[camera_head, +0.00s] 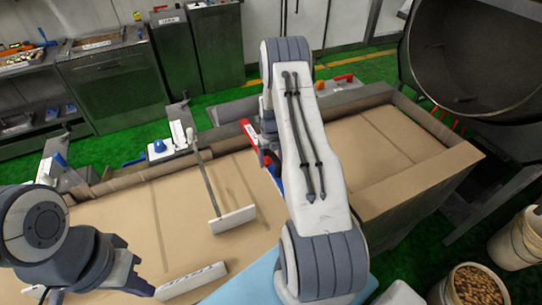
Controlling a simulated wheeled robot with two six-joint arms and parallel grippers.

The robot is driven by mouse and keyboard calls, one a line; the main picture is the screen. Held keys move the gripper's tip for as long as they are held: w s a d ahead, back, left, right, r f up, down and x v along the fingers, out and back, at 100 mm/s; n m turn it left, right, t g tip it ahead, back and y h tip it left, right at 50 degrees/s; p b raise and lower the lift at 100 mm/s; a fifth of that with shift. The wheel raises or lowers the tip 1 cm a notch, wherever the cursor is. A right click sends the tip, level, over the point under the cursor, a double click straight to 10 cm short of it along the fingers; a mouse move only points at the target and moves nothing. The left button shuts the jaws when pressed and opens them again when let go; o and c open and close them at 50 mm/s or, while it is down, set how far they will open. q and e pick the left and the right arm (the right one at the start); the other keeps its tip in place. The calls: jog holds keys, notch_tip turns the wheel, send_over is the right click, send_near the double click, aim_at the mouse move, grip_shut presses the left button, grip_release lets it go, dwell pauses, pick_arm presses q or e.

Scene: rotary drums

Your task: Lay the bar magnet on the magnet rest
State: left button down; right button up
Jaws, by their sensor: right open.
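A red piece (248,130) and a blue piece (279,183) line up on either side of my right gripper and look like two ends of the bar magnet. Its middle is hidden. My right gripper (267,148) is open over it, mostly hidden behind my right arm; I cannot tell whether it touches. A white labelled block (190,281) lies on the brown top near the front; whether it is the magnet rest I cannot tell. My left gripper (98,285) is at the bottom left, partly cut off by the frame edge, apart from the red and blue pieces.
A rod with a white plate (232,220) is on the brown top (130,225). A white fixture with a blue knob (159,146) sits at the back edge. A large drum (475,55) stands at the upper right, and a bucket of brown pieces (474,286) below it.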

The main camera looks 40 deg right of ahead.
jog(key=shift+r, duration=0.35)
notch_tip(320, 180, up, 11)
jog(key=b, duration=0.4)
jog(key=shift+b, duration=0.4)
jog(key=shift+a+r, duration=0.1)
jog(key=shift+r, duration=0.3)
jog(key=s+a+r+n, duration=0.2)
jog(key=a+r+n, duration=0.1)
jog(key=a+n, duration=0.55)
jog(key=s+a+r+n, duration=0.3)
jog(key=a+n, duration=0.4)
jog(key=a, duration=0.3)
jog(key=s+a+r+n, duration=0.2)
jog(key=a+r+n, duration=0.1)
jog(key=a+n, duration=0.6)
jog(key=s+a+n, duration=0.5)
jog(key=s+n, duration=0.5)
jog(key=s+a+r+n+y, duration=0.1)
jog(key=s+a+n, duration=0.4)
jog(key=s+n, duration=0.6)
jog(key=shift+a+r, duration=0.15)
jog(key=shift+r, duration=0.1)
jog(key=shift+w+n, duration=0.1)
jog(key=shift+n, duration=0.15)
